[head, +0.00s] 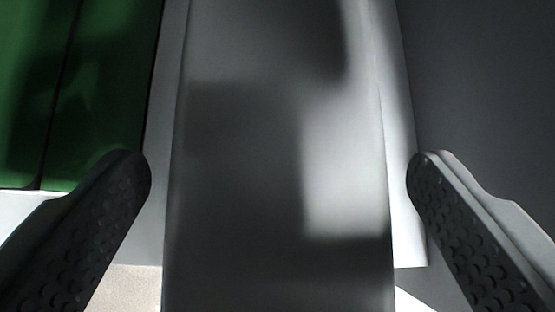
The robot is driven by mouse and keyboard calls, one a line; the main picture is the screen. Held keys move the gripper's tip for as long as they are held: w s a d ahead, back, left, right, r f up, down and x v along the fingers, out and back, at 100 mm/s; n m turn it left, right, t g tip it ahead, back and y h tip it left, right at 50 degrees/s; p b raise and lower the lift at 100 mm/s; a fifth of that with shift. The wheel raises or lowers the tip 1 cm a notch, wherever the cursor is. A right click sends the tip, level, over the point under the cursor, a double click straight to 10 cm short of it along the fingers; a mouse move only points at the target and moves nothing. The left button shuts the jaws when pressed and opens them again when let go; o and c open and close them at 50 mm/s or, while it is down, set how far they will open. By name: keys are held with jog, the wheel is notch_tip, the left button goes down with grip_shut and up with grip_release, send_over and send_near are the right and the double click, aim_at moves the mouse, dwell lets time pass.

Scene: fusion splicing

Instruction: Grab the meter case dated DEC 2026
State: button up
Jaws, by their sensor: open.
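My gripper (279,165) is open, with one dark, textured finger at the left and one at the right of the view. Between the fingers is a long grey box-shaped thing (245,150), which may be a meter case. It runs from the top edge of the view to the bottom, with shadows and a bright patch on its smooth face. There is a gap between each finger and its sides, as seen here. No date or lettering shows on it, so I cannot tell whether it is the DEC 2026 case.
Glossy green things (100,80) stand at the upper left, with a dark gap between two of them. A pale strip shows along both sides of the grey thing. A dark grey surface (480,90) fills the right. A speckled beige surface (133,287) shows at the lower left.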

jog(key=shift+x, duration=1.3)
jog(key=c, duration=1.4)
jog(key=shift+r, duration=0.1)
jog(key=shift+c, duration=0.2)
